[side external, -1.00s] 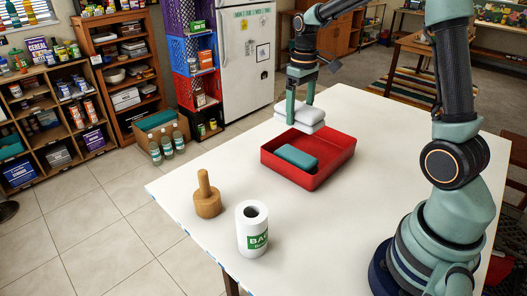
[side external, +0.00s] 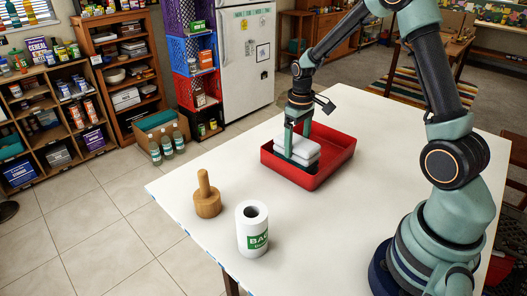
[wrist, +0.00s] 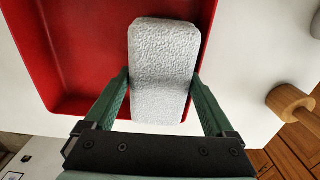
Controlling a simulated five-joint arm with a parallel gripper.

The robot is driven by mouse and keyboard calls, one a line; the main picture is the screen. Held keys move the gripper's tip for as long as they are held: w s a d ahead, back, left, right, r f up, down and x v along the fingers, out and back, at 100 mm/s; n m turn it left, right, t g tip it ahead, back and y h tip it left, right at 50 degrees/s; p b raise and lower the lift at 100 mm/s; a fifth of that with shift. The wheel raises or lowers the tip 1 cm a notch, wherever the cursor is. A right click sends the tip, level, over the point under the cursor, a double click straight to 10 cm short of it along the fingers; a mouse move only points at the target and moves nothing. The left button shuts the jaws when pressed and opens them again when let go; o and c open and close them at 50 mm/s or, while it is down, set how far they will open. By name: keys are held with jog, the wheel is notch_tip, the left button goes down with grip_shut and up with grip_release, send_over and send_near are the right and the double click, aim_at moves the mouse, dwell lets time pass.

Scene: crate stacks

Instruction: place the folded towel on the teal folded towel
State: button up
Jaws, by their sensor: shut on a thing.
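The white folded towel (side external: 299,147) is between the fingers of my gripper (side external: 297,142), which is shut on it. In the wrist view the towel (wrist: 164,70) is gripped on both long sides by my gripper (wrist: 165,98). The towel is inside the outline of the red tray (side external: 335,160), low over its left part. The teal folded towel (side external: 293,161) shows only as a dark sliver under the white one. I cannot tell whether the two towels touch. In the wrist view the teal towel is hidden.
A wooden pestle-like tool (side external: 207,198) and a white roll with a green label (side external: 252,230) stand on the white table (side external: 350,235), left of and in front of the tray. The tray's right part is empty.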

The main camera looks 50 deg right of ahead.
aim_at(297, 141)
jog(key=shift+f, duration=0.15)
jog(key=o, duration=1.1)
notch_tip(297, 141, up, 12)
jog(key=s+a+r+t, duration=0.2)
jog(key=s+a+r, duration=0.1)
jog(key=s+a, duration=0.3)
jog(key=s+a+r+t, duration=0.3)
jog(key=s+a, duration=0.3)
jog(key=a, duration=0.1)
jog(key=shift+r+t, duration=0.3)
